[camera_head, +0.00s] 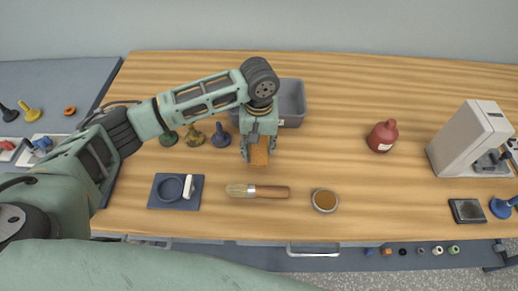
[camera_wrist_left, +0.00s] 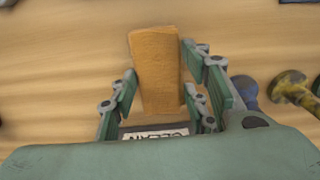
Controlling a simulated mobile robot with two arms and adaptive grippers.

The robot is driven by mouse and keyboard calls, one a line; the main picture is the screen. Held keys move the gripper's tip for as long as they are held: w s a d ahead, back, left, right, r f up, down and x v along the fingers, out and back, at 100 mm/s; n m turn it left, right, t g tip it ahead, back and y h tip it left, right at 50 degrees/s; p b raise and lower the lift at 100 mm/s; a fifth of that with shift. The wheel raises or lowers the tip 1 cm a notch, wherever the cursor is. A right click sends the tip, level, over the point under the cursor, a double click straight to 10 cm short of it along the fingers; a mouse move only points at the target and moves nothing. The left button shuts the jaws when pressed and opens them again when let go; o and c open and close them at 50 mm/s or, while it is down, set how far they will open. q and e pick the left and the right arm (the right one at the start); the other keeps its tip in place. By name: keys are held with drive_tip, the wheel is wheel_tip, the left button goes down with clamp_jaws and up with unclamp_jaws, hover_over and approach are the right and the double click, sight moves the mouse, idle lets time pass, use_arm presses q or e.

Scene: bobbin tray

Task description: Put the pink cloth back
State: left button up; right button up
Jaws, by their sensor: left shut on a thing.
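My left gripper (camera_head: 257,157) is shut on an orange-brown block (camera_head: 259,150) and holds it over the wooden table, in front of the grey bin. In the left wrist view the block (camera_wrist_left: 157,70) stands out between the fingers of the left gripper (camera_wrist_left: 163,88). I cannot make out a pink cloth in either view. The grey bin (camera_head: 291,100) is partly hidden behind my left arm and gripper. A label reading like CLEAN (camera_wrist_left: 155,133) shows below the block in the wrist view. My right gripper is not in view.
A brush (camera_head: 268,191) and a round tin (camera_head: 325,201) lie in front of the gripper. Several bobbin-like pieces (camera_head: 221,137) stand left of it. The table's middle right is clear.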

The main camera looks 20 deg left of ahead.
sight(259, 148)
use_arm(q)
drive_tip(key=shift+f, duration=1.4)
drive_tip(key=shift+f+p, duration=0.1)
drive_tip(key=shift+p, duration=0.2)
drive_tip(key=o, duration=0.9)
drive_tip(key=shift+o, duration=0.5)
wheel_tip(259, 148, up, 12)
drive_tip(key=shift+d+f+b, duration=0.1)
drive_tip(key=shift+f+b, duration=0.1)
drive_tip(key=shift+b, duration=1)
drive_tip(key=shift+r, duration=0.35)
